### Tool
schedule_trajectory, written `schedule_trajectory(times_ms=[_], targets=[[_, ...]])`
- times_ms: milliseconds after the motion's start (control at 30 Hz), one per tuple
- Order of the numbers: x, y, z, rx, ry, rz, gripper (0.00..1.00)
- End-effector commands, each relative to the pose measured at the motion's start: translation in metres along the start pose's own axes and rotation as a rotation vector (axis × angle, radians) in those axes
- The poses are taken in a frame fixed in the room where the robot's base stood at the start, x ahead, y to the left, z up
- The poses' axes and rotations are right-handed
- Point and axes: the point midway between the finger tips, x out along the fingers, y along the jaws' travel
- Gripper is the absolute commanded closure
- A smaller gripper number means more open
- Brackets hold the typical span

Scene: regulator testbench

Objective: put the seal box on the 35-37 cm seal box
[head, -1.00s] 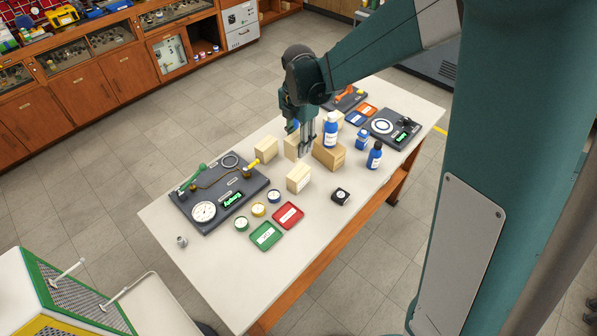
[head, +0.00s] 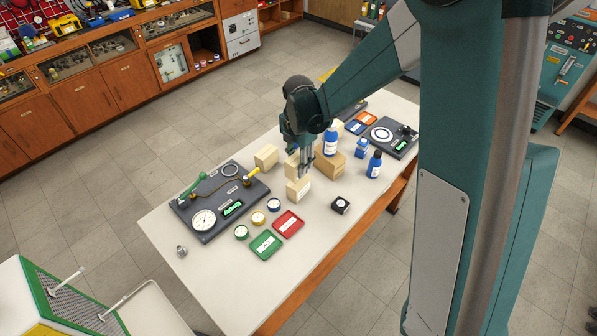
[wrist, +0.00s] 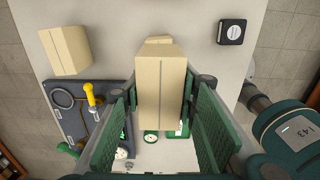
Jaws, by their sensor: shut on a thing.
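Several plain tan boxes stand on the table, and I cannot tell by size or label which is the 35-37 cm one. My gripper (head: 303,175) points down at the front tan box (head: 298,190). In the wrist view, a tan box (wrist: 160,90) sits upright between the two green-padded fingers, gripped by them. The top of another tan box (wrist: 158,40) shows just past it, mostly hidden. One tan box (head: 291,166) is partly hidden behind my gripper. A separate tan box (head: 266,156) stands to the left; it also shows in the wrist view (wrist: 65,50).
A larger tan box (head: 331,166) with a blue bottle (head: 330,143) on it stands close right. A black gadget (head: 340,205) lies in front. Red (head: 288,223) and green (head: 265,244) trays and small gauges lie front left, beside a dark gauge panel (head: 220,205).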

Motion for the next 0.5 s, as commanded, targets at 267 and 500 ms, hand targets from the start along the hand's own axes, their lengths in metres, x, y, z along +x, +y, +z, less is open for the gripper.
schedule_trajectory(times_ms=[267,500], targets=[[0.002,0.000,0.000,0.000,0.000,0.000,0.86],[0.021,0.000,0.000,0.000,0.000,0.000,0.86]])
